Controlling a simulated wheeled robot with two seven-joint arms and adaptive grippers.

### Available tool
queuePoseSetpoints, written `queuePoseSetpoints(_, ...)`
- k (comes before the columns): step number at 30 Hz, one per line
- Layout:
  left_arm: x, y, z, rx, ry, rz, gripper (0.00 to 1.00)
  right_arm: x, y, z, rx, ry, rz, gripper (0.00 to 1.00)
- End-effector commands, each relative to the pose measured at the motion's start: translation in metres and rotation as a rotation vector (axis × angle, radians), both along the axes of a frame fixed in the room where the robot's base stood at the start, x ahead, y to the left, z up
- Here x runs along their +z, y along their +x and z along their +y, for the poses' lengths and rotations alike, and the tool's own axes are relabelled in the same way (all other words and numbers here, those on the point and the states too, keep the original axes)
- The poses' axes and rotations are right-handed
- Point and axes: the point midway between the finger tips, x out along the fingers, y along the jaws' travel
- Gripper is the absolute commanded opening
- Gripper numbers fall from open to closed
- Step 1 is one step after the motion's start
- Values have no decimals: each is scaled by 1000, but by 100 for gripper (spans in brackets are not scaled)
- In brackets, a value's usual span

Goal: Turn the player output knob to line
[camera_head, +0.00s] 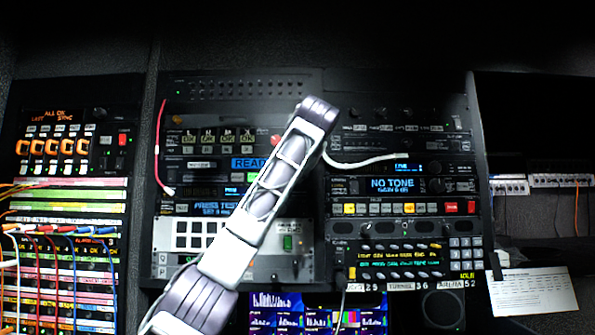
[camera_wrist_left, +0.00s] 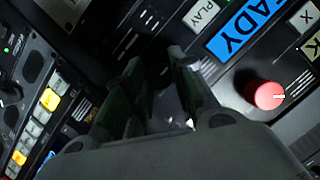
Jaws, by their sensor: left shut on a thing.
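The player has a blue READY display (camera_head: 250,163) and a red knob (camera_head: 276,140) above and right of it. The wrist view shows the display (camera_wrist_left: 240,28) and the red knob (camera_wrist_left: 265,95) apart from my gripper. My left arm crosses the rack from the lower left and covers the area right of the display. My left gripper (camera_wrist_left: 160,72) has its fingers close together at the panel, shut on a small part, seemingly the player output knob. The knob, its pointer and its markings are hidden by fingers and arm. My right gripper is in neither view.
A NO TONE unit (camera_head: 392,185) with lit buttons is to the right. A white cable (camera_head: 365,161) curves beside my wrist, and a red cable (camera_head: 158,145) hangs at the left. A patch bay (camera_head: 65,260) with several cords stands far left.

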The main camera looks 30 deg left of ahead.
Motion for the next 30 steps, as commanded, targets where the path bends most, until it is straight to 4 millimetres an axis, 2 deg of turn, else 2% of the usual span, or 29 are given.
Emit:
queuePoseSetpoints(17,-3,2,-3,-2,428,261,2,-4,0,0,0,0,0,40)
queuePoseSetpoints(30,-7,3,-4,-2,756,463,2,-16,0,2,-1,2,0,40)
